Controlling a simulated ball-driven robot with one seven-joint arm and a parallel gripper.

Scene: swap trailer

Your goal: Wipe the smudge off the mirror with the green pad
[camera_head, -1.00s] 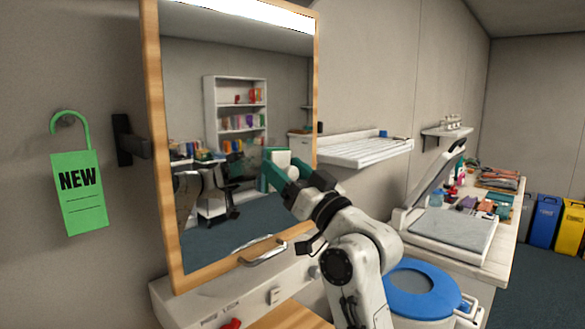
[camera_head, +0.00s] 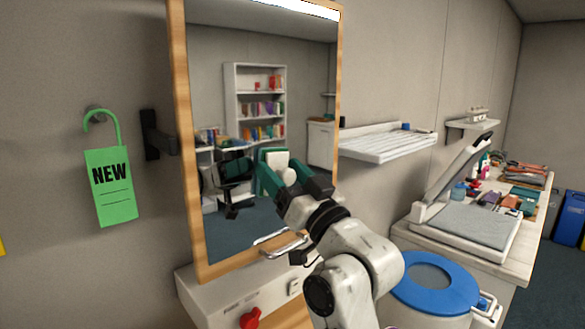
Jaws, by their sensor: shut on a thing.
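The mirror (camera_head: 215,115) stands upright against the wall in a light wooden frame. My gripper (camera_head: 286,180) has teal fingers and is in front of the mirror's lower right part. It is shut on the green pad (camera_head: 267,163), which shows a pale block beside its green part. The fingers partly hide the pad, and its reflection may overlap it. I cannot tell whether the pad touches the glass. I cannot make out the smudge among the reflections of shelf, desk and chair.
A metal handle (camera_head: 285,245) sits near the mirror's lower edge, close to my arm. A white slatted rack (camera_head: 388,146) sticks out right of the mirror. A blue-lidded bin (camera_head: 433,283) stands at lower right. A green "NEW" tag (camera_head: 112,190) hangs on the left wall.

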